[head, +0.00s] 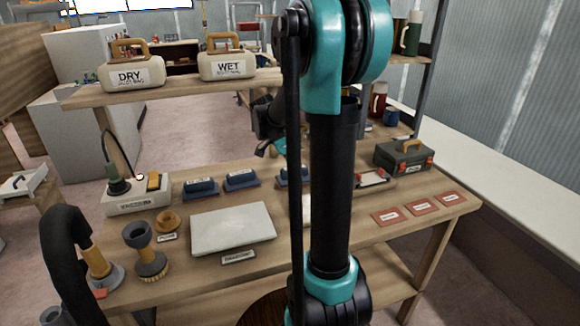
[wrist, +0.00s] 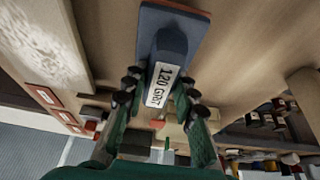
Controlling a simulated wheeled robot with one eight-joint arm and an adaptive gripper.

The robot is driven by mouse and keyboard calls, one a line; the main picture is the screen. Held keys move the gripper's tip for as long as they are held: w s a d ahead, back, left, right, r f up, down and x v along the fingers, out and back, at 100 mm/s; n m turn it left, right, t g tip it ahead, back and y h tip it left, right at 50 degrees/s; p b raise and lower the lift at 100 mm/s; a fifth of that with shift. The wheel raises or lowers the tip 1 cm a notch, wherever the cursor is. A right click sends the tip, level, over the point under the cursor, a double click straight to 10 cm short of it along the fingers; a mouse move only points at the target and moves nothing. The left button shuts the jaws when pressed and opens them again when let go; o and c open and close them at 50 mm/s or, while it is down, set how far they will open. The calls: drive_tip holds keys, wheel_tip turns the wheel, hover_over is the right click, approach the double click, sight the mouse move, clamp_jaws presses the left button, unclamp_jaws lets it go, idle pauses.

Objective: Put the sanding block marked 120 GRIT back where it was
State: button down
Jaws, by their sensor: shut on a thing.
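The sanding block marked 120 GRIT (wrist: 163,60) is blue with a reddish underside edge and a white label facing the wrist camera. My gripper (wrist: 155,88) is shut on it, with dark finger pads on both sides of the labelled part. In the head view my arm hides most of the gripper. Two blue sanding blocks, a left one (head: 200,188) and a right one (head: 241,180), sit on the bench with labels too small to read. Another blue block (head: 288,178) shows beside my arm, partly hidden; I cannot tell whether it is the held one.
The wooden bench (head: 350,228) carries a pale flat panel (head: 233,228), a dark toolbox (head: 403,155) and red cards (head: 421,207) at the right. A vacuum unit (head: 137,197) stands at the left. A raised shelf (head: 180,88) behind holds DRY (head: 131,76) and WET (head: 228,67) containers.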

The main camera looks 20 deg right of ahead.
drive_tip(key=shift+w, duration=0.85)
drive_tip(key=w, duration=0.3)
drive_tip(key=shift+f, duration=0.6)
drive_tip(key=shift+f, duration=0.1)
drive_tip(key=c, duration=1.2)
unclamp_jaws()
drive_tip(key=shift+r, duration=0.3)
drive_tip(key=a, duration=1.2)
drive_tip(key=shift+a+r, duration=0.25)
drive_tip(key=shift+r, duration=0.15)
